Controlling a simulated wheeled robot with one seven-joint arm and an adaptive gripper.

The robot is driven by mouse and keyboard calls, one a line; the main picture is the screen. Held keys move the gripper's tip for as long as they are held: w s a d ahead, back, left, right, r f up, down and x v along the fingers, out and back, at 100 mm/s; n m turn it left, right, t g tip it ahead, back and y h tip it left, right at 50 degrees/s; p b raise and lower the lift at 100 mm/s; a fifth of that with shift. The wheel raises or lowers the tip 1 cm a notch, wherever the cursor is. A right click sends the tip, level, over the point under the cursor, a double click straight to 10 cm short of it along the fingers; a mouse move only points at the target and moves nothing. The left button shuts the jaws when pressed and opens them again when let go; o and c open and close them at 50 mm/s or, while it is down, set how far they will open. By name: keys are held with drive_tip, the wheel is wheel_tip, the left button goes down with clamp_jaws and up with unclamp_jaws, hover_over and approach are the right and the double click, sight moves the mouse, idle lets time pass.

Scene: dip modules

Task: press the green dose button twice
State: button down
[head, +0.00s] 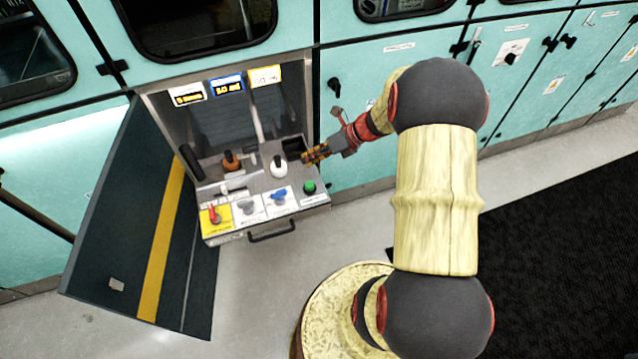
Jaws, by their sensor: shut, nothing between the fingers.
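The green dose button (309,187) is a small round knob at the right front of the panel of an open module. My gripper (306,157) is shut and empty. It reaches in from the right and appears in the picture just above and behind the green button, near the dark recess at the panel's back right. A gap shows between the fingertips and the button in the picture. I cannot tell the exact height of the fingertips over the panel.
The panel also carries a white knob (278,167), an orange-brown knob (231,162), a red handle (214,214) and a blue handle (277,197). A drawer handle (272,232) juts out in front. An open dark door (130,235) stands left. Teal cabinets (350,150) line the back.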

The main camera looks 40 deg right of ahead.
drive_tip(key=shift+s+r+m, duration=0.1)
drive_tip(key=shift+m, duration=0.2)
drive_tip(key=b, duration=0.7)
hover_over(311, 182)
wheel_tip(311, 182, down, 6)
drive_tip(key=shift+a+f, duration=0.1)
drive_tip(key=shift+f, duration=0.05)
drive_tip(key=shift+f+b, duration=0.4)
drive_tip(key=shift+f, duration=0.85)
drive_tip(key=shift+f, duration=0.15)
drive_tip(key=shift+f, duration=0.25)
drive_tip(key=shift+f, duration=0.7)
idle(1.0)
drive_tip(key=shift+r, duration=0.1)
drive_tip(key=shift+r+p, duration=1)
drive_tip(key=shift+p, duration=0.15)
